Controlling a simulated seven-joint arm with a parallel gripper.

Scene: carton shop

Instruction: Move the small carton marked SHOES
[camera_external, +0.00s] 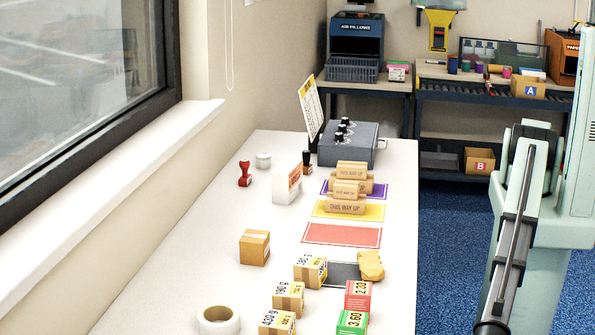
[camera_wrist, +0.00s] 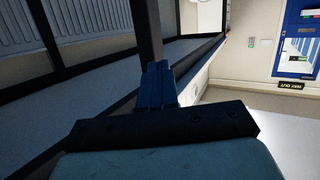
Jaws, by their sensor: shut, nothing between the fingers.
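I cannot read the mark SHOES on any carton in the external view. A small plain brown carton (camera_external: 255,247) stands on the white table, left of the middle. Brown cartons with weight labels, one (camera_external: 310,270) behind another (camera_external: 288,298) and a third (camera_external: 277,322), stand nearer the front. Several tan pieces marked THIS WAY UP (camera_external: 346,203) rest on the yellow and purple mats. My gripper (camera_wrist: 160,85) shows in the wrist view with its fingers together and empty, pointing toward the window side, away from the cartons. The fingertips cannot be made out in the external view.
A red mat (camera_external: 341,235) is bare. A red carton (camera_external: 358,295), a green carton (camera_external: 351,322), a tape roll (camera_external: 218,320), a red stamp (camera_external: 244,173), a white box (camera_external: 287,185) and a grey control box (camera_external: 347,145) share the table. Free table lies left of the mats.

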